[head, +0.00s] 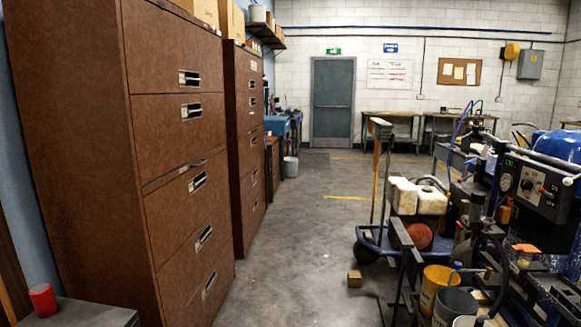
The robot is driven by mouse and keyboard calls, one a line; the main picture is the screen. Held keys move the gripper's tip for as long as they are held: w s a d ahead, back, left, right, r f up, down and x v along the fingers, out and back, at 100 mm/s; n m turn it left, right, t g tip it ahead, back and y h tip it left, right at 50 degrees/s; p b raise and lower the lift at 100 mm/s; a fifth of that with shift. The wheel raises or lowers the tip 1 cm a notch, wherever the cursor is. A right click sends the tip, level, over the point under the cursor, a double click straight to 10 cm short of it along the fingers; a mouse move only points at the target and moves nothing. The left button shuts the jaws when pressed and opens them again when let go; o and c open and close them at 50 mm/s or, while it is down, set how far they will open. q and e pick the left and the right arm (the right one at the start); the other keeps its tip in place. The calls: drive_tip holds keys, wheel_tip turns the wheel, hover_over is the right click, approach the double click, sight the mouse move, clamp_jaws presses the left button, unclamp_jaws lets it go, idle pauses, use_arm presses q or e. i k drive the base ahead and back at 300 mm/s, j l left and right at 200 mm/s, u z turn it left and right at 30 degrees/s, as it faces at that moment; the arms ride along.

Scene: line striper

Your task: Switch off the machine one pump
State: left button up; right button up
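The line striper machine (480,225) stands at the right, cut off by the right edge of the picture. Its dark control panel (534,188) faces left, with a round gauge, a red-tipped switch or knob (542,190) and other small controls. I cannot tell the switch's position or which part is the pump. A blue tank or cover (558,146) sits behind the panel. Neither of my grippers is in view.
Brown filing cabinets (175,120) line the left side. A red can (43,299) stands on a dark surface at lower left. A yellow bucket (434,288), a grey bucket (454,306) and a small wooden block (354,279) are on the right. The middle aisle is clear towards the grey door (333,100).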

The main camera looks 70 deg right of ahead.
sight(541, 190)
drive_tip(key=z, duration=3.8)
drive_tip(key=i+j, duration=0.85)
drive_tip(key=i, duration=0.2)
drive_tip(key=i+j+u, duration=0.1)
drive_tip(key=i+j, duration=0.35)
drive_tip(key=i, duration=0.1)
